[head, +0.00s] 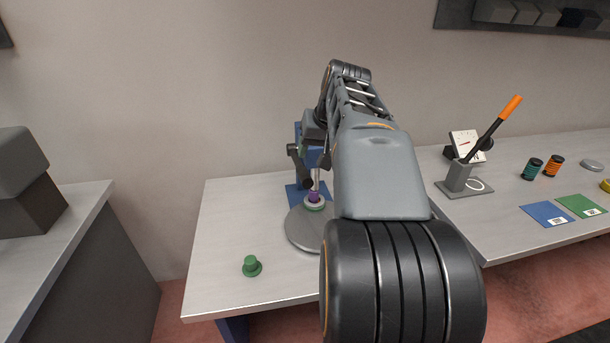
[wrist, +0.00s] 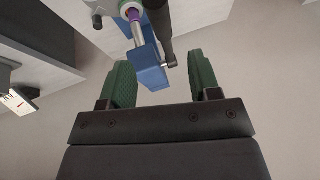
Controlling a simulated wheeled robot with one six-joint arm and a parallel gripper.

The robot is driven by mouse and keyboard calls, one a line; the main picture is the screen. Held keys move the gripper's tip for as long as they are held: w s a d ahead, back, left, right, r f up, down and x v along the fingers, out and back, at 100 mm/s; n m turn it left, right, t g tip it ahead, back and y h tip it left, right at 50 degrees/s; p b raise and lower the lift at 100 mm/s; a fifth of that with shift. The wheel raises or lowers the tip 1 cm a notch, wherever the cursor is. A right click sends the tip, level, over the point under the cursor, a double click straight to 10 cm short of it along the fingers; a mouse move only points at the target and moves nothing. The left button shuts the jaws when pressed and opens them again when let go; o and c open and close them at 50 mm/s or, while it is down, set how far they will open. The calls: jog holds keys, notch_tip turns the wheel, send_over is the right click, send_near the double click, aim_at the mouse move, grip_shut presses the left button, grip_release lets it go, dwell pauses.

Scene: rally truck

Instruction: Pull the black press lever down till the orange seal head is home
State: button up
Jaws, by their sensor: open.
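The blue press (head: 297,193) stands on the left worktop, partly hidden behind my arm; it also shows in the wrist view (wrist: 150,72). Its black lever (head: 306,182) slants down towards the front; in the wrist view the lever (wrist: 158,22) runs from the top edge towards the gap between my fingers. I see no orange seal head; a purple piece (head: 314,196) sits under the silver rod, at a pale ring with green. My gripper (wrist: 162,62) is open with green fingers and nothing clasped. Whether it touches the lever is unclear.
A round grey plate (head: 305,232) lies under the ring. A green knob-like part (head: 251,266) lies at the front left. A grey stand with an orange-tipped lever (head: 490,130) stands on the right worktop, near blue (head: 547,214) and green cards (head: 581,206). The wall is close behind.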

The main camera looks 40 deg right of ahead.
aim_at(306, 173)
jog(key=x, duration=1)
jog(key=shift+w+f, duration=0.15)
jog(key=shift+f, duration=0.15)
grip_shut()
